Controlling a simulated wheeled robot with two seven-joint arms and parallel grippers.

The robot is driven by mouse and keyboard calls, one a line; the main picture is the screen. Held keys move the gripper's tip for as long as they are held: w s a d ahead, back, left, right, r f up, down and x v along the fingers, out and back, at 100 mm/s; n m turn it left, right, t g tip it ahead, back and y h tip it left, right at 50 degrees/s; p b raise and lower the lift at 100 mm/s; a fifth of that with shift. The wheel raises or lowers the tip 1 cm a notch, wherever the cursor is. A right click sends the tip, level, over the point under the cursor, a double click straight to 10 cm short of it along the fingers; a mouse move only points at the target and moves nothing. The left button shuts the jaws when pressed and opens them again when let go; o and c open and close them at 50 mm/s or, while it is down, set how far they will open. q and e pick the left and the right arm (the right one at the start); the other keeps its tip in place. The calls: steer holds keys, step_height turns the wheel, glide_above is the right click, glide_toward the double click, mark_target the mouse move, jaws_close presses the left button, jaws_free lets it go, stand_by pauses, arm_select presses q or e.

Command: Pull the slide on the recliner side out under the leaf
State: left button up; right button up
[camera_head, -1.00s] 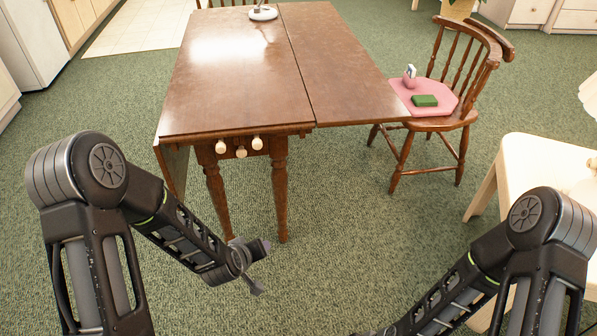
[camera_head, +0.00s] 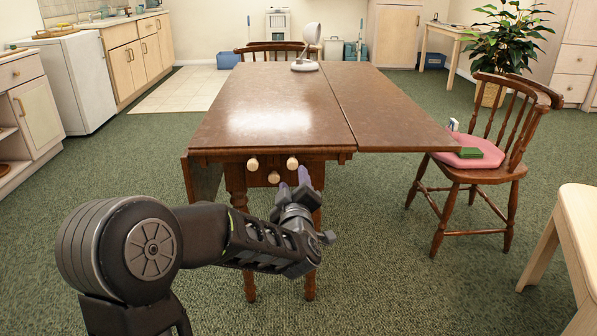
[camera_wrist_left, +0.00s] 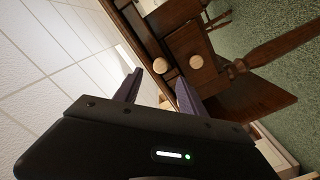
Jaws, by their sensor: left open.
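The brown drop-leaf table (camera_head: 270,105) has its right leaf (camera_head: 395,110) up and its left leaf (camera_head: 206,175) hanging. Its near end carries three pale knobs: a left knob (camera_head: 252,163), a lower middle knob (camera_head: 274,177) and a right knob (camera_head: 292,163). My left gripper (camera_head: 294,183) is open and empty, just below and in front of the right knob. In the left wrist view, a pale knob (camera_wrist_left: 196,61) lies beyond the open fingers (camera_wrist_left: 157,90), apart from them. I cannot tell which knobs pull slides. No recliner shows. My right gripper is out of view.
A wooden chair (camera_head: 515,130) with a pink cushion (camera_head: 470,152) and a green item (camera_head: 470,153) stands at the right. A pale table (camera_head: 580,235) stands at the near right. A white lamp (camera_head: 305,64) stands on the table's far end. Green carpet in front is clear.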

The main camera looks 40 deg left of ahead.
mark_target(293, 166)
arm_select(q)
steer(key=shift+w+a, duration=0.1)
steer(key=b+x, duration=0.1)
steer(key=x, duration=0.5)
steer(key=shift+w+a+f+b, duration=0.2)
steer(key=shift+b, duration=0.15)
steer(key=shift+w+a+r, duration=0.1)
steer(key=shift+w+a, duration=0.2)
steer(key=shift+w, duration=0.15)
jaws_close()
stand_by(0.8)
